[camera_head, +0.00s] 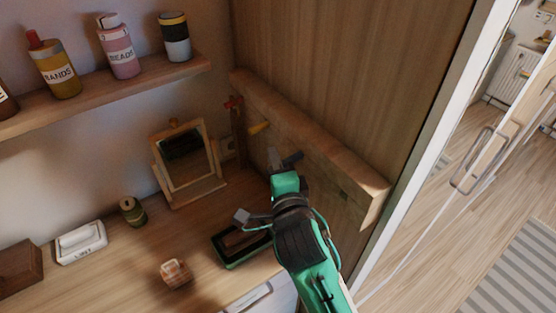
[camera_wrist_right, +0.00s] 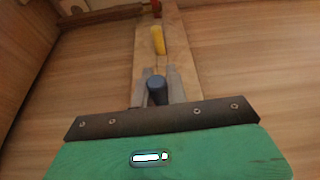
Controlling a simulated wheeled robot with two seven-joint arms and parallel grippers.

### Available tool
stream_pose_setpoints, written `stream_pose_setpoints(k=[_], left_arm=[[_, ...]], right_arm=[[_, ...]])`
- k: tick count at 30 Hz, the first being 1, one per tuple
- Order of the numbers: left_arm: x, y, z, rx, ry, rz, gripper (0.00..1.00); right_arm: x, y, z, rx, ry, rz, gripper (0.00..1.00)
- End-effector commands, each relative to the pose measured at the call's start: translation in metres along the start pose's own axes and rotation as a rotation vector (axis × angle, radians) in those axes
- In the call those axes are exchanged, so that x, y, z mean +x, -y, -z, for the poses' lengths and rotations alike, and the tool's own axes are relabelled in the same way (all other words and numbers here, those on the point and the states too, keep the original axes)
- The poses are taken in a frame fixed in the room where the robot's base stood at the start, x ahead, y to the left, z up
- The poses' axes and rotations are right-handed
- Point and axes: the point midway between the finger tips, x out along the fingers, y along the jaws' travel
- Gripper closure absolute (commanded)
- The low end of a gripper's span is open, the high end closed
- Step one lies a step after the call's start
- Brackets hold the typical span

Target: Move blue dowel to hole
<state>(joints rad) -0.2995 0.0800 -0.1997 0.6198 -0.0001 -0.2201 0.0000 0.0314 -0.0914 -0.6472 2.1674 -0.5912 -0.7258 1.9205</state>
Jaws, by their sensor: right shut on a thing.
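The blue dowel (camera_head: 292,158) is at the tip of my right gripper (camera_head: 276,158), close to the face of a wooden rail (camera_head: 310,130) on the panel. In the right wrist view the blue dowel (camera_wrist_right: 157,90) sits between the two grey fingers of my right gripper (camera_wrist_right: 157,85), which is shut on it. A yellow dowel (camera_head: 259,127) sticks out of the rail beyond it, and a red one (camera_head: 233,103) is farther along. A dark square spot (camera_head: 344,196) shows on the rail's near part. Whether the blue dowel touches the rail cannot be told. My left gripper is not in view.
Below stands a desk with a mirror (camera_head: 184,160), a dark green tray (camera_head: 230,262), a small jar (camera_head: 132,211), a white box (camera_head: 80,243) and a checked block (camera_head: 175,273). A shelf (camera_head: 120,90) with bottles is at upper left. A white door frame (camera_head: 430,130) is at right.

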Motion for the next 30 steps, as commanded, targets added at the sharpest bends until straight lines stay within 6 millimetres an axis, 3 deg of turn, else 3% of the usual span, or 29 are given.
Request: stream_pose_setpoints(k=[30], left_arm=[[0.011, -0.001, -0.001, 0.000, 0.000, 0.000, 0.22]], right_arm=[[-0.011, 0.002, -0.029, 0.002, 0.000, 0.000, 1.00]])
